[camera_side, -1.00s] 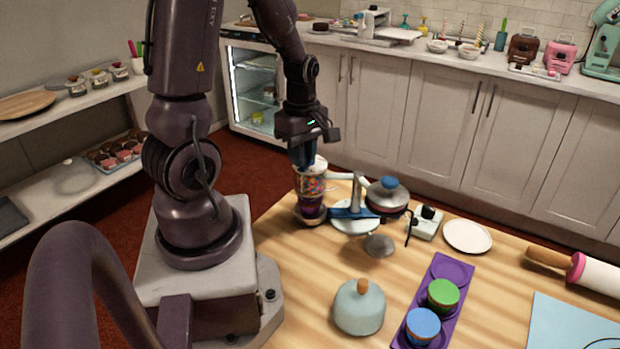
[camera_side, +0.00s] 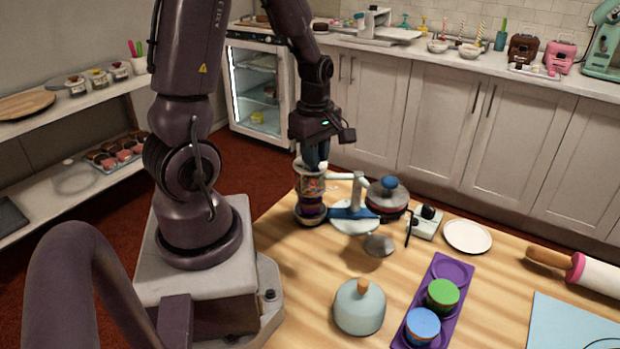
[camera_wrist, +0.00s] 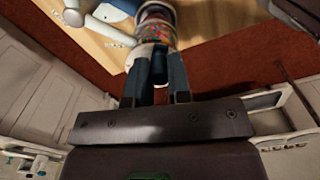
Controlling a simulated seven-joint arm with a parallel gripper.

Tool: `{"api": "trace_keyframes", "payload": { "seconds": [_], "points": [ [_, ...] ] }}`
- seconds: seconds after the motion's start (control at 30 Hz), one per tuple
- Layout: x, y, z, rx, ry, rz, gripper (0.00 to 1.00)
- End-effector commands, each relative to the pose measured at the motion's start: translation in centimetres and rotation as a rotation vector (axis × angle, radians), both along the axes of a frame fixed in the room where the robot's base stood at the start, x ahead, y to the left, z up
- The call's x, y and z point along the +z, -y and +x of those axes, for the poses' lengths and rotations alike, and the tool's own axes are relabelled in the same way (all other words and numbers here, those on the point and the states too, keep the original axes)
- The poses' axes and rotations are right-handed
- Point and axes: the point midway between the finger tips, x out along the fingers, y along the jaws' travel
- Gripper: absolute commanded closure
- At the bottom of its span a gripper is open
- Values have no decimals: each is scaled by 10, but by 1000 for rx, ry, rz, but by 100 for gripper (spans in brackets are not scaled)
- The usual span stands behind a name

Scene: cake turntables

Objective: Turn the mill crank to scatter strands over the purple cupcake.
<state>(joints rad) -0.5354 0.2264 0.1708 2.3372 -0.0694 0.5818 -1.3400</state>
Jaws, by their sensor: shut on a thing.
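The mill (camera_side: 309,187) is a clear jar of multicoloured strands, held out on a white arm (camera_side: 342,177) at the back left of the table. The jar also shows in the wrist view (camera_wrist: 157,22). The purple cupcake (camera_side: 310,213) sits directly below the jar, partly hidden by it. My gripper (camera_side: 315,163) points down at the top of the mill, its blue fingers shut on the crank. In the wrist view my gripper (camera_wrist: 158,58) has its fingers close together at the jar's pale top. The crank itself is mostly hidden.
A pale blue stand (camera_side: 352,222) and a blue-knobbed turntable item (camera_side: 388,197) stand close right of the mill. A purple tray (camera_side: 452,270) holds green and blue cupcakes. A domed lid (camera_side: 360,306) is in front.

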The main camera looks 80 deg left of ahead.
Motion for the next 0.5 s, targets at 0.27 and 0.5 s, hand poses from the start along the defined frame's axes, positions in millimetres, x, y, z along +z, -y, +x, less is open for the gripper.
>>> {"api": "trace_keyframes", "payload": {
  "seconds": [0.27, 0.5],
  "points": [
    [2, -3, 2, 4, 7, 8, 97],
    [2, -7, 12, 4, 6, 8, 97]
  ]
}}
